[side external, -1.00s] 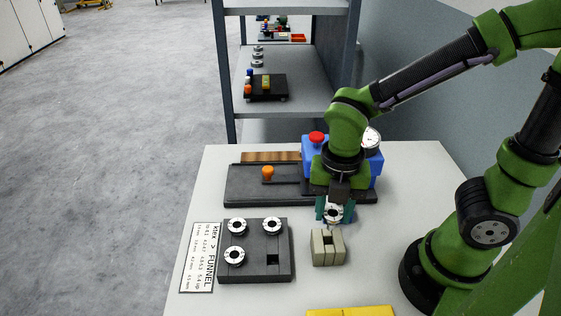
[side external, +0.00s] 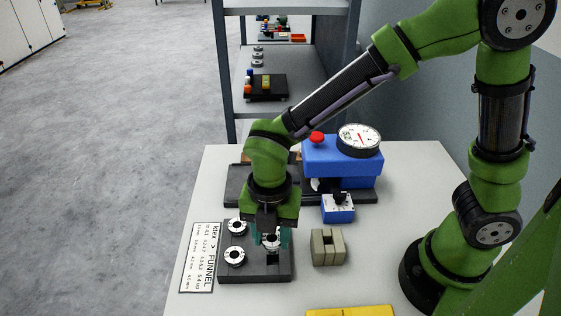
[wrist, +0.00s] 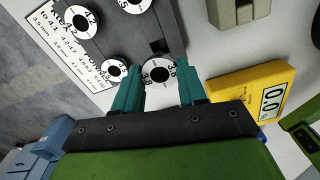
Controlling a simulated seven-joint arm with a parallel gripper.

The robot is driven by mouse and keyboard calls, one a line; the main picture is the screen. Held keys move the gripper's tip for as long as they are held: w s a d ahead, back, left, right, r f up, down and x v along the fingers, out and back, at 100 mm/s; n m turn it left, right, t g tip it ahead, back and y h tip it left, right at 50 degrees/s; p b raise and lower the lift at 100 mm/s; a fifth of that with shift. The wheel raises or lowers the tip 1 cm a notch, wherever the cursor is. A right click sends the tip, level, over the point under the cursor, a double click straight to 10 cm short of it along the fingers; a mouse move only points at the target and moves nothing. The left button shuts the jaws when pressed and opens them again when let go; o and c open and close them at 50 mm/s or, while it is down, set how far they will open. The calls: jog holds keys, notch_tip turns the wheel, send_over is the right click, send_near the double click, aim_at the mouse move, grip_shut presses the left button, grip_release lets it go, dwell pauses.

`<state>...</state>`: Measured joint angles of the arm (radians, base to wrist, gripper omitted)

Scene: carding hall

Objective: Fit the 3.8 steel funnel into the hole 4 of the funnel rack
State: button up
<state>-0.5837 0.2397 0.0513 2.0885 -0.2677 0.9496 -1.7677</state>
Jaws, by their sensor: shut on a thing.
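My gripper (side external: 271,238) is shut on a pale round funnel (side external: 269,243), marked 3.8 in the wrist view (wrist: 158,73). Its teal fingers (wrist: 158,84) grip it from both sides. It is over the right part of the dark grey funnel rack (side external: 252,273). Other funnels sit at the rack's back left (side external: 237,226) and front left (side external: 234,256); the gripper hides the back right one. The empty square hole (side external: 272,259) at the front right is partly visible, and also shows in the wrist view (wrist: 160,47), just beyond the held funnel. The funnel appears above the rack, not in the hole.
A printed funnel card (side external: 199,257) lies left of the rack. A beige slotted block (side external: 327,247) stands close on the right. A yellow instrument (side external: 350,311) lies at the front.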

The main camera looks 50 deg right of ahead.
aim_at(272, 253)
jog(key=shift+f, duration=2.25)
jog(key=shift+f, duration=0.4)
jog(key=o, duration=1.1)
jog(key=shift+r, duration=0.15)
